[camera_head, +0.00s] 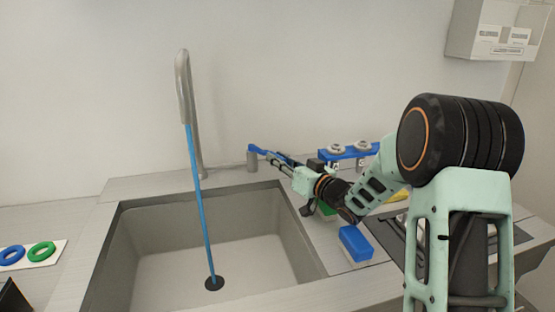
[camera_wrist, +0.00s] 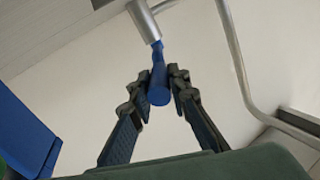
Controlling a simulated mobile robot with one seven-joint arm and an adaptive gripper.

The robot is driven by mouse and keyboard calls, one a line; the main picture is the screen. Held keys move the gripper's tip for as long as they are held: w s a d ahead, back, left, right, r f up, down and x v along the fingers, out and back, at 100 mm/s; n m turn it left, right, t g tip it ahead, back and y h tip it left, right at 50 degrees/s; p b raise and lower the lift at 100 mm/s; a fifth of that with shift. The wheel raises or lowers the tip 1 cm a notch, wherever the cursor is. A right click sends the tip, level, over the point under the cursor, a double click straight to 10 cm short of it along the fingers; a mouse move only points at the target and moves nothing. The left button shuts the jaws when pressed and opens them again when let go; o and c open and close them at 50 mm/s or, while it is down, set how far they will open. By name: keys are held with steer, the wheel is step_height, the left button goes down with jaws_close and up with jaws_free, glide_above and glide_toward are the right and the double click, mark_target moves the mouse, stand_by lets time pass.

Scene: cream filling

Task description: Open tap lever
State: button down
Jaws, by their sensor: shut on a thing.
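The blue tap lever (camera_head: 257,148) sits on a short grey post (camera_head: 252,161) at the back right of the sink. My gripper (camera_head: 271,154) reaches it from the right. In the wrist view the lever (camera_wrist: 158,62) points down between the two fingers of my gripper (camera_wrist: 159,92), which are shut on its end. The curved grey tap spout (camera_head: 184,85) stands behind the sink, and a blue stream (camera_head: 203,205) runs from its mouth down to the dark drain (camera_head: 214,283).
The grey sink (camera_head: 117,255) lies left of my arm. A blue rack (camera_head: 348,152) holding round pieces and a blue block (camera_head: 355,242) are on the right counter. Blue and green rings (camera_head: 41,252) lie at the left. A wall cabinet (camera_head: 490,30) hangs at upper right.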

steer(key=shift+a+r, duration=0.15)
steer(key=shift+r, duration=0.1)
steer(key=c, duration=1.8)
jaws_free()
steer(key=shift+f, duration=0.15)
steer(key=shift+v, duration=3.8)
steer(key=shift+c, duration=0.5)
